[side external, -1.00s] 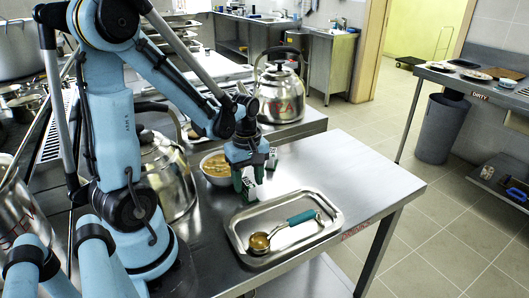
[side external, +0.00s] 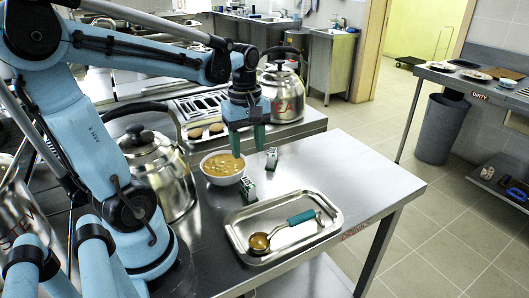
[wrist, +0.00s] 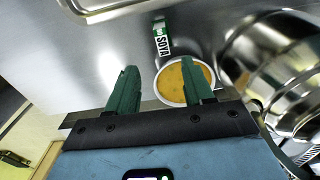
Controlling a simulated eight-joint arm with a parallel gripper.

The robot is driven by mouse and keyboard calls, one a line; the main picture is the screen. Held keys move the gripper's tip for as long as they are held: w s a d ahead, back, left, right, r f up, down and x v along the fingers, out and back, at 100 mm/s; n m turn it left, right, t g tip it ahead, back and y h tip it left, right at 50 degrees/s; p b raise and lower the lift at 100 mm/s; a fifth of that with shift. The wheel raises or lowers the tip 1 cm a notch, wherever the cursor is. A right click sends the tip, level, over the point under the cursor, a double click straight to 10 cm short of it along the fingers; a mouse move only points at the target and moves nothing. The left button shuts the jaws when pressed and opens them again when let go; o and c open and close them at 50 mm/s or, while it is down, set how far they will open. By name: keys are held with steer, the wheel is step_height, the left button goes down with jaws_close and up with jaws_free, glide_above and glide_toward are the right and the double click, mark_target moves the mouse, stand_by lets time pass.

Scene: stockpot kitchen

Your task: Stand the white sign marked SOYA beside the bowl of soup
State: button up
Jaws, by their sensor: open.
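The white sign marked SOYA (wrist: 163,46) has a green part and is on the steel table close beside the soup bowl (wrist: 210,74), a small gap apart. In the side view the sign (side external: 249,190) looks upright, between the bowl (side external: 222,176) of orange-yellow soup and the tray. A second small green-and-white sign (side external: 271,158) stands to the right of the bowl; its lettering is too small to read. My gripper (side external: 248,153) is open and empty above the table by the bowl. In the wrist view its fingers (wrist: 158,82) are apart, one overlapping the bowl.
A metal tray (side external: 334,222) with a teal-handled ladle (side external: 260,241) lies at the table's front. A large kettle (side external: 160,175) stands left of the bowl, and another kettle (side external: 281,95) stands behind on the counter. The table's right side (side external: 365,180) is clear.

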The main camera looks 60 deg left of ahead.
steer(key=w+d+m+t, duration=0.2)
steer(key=d+m+t, duration=0.5)
steer(key=d+m, duration=0.5)
steer(key=m, duration=0.5)
steer(key=shift+r, duration=0.2)
